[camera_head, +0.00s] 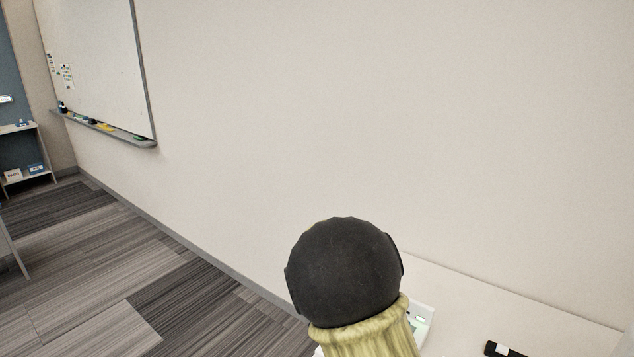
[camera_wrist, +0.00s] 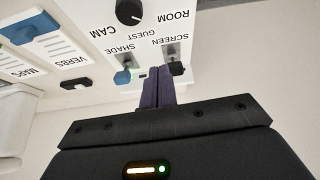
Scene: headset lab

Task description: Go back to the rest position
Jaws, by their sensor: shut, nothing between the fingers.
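My gripper (camera_wrist: 158,74) shows in the wrist view with its two purple fingers shut together and nothing visible between them. Its tips are close in front of a white control panel (camera_wrist: 150,45), near its lower edge in the picture. Whether they touch it I cannot tell. The panel carries upside-down labels such as ROOM, CAM, GUEST, SCREEN and SHADE. A black knob (camera_wrist: 128,12) is at its top, a blue lever (camera_wrist: 122,77) left of the fingers and a black lever (camera_wrist: 177,68) right of them. In the head view my gripper is hidden.
In the head view, a white table (camera_head: 470,300) stands against the wall, with a partly hidden white device (camera_head: 422,316) and a black object (camera_head: 503,349). A whiteboard (camera_head: 95,60) hangs left; carpet (camera_head: 110,270) there looks clear.

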